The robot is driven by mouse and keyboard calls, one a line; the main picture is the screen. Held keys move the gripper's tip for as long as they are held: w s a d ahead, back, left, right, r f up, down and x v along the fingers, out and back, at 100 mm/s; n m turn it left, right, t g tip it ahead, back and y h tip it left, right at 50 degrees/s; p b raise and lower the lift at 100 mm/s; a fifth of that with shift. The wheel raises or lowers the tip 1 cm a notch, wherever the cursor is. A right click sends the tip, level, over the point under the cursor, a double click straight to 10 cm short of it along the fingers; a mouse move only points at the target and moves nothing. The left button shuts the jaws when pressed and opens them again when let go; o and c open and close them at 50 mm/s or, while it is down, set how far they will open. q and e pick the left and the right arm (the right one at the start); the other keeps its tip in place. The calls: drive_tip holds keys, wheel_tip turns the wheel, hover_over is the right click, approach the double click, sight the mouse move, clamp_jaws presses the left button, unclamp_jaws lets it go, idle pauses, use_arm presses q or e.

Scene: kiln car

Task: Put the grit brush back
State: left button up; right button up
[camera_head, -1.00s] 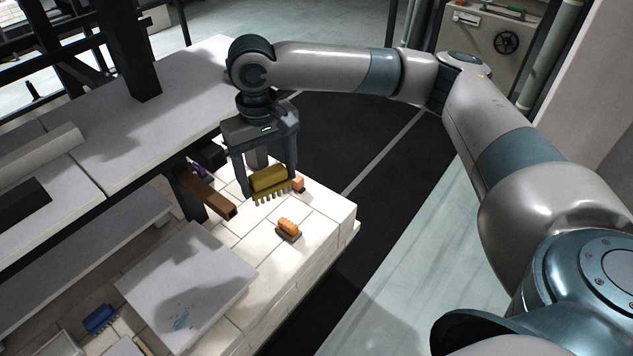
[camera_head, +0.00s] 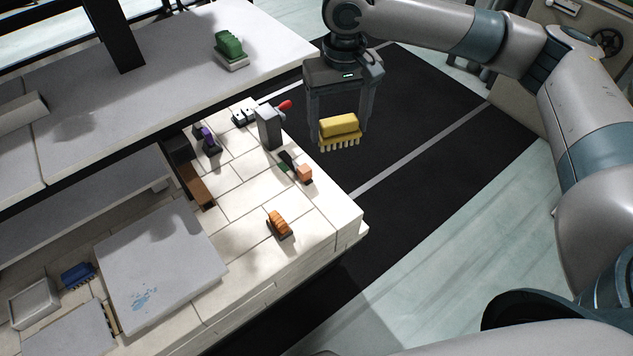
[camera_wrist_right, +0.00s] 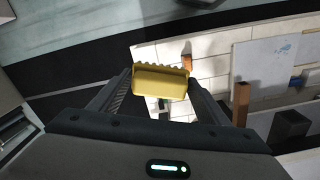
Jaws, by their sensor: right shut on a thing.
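My right gripper (camera_head: 340,128) is shut on a yellow brush (camera_head: 339,126), its pale bristles pointing down. In the head view the brush hangs in the air, seen against the dark floor strip just right of the brick-topped kiln car (camera_head: 305,242). The right wrist view shows the yellow brush (camera_wrist_right: 160,82) between both fingers, with part of the brick top behind it. Other brushes are an orange one (camera_head: 279,224) on the bricks, a green one (camera_head: 228,44) on the grey shelf, and a blue one (camera_head: 78,274) at lower left. My left gripper is not in view.
A grey upright block (camera_head: 269,128), a red-tipped item (camera_head: 284,105), a small orange block (camera_head: 305,173) and a purple item (camera_head: 208,138) stand near the brick top's far end. A brown bar (camera_head: 197,186) and a grey slab (camera_head: 160,262) lie further left.

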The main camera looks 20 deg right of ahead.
drive_tip(key=shift+w+d, duration=0.1)
drive_tip(key=shift+d, duration=0.15)
drive_tip(key=shift+a, duration=0.1)
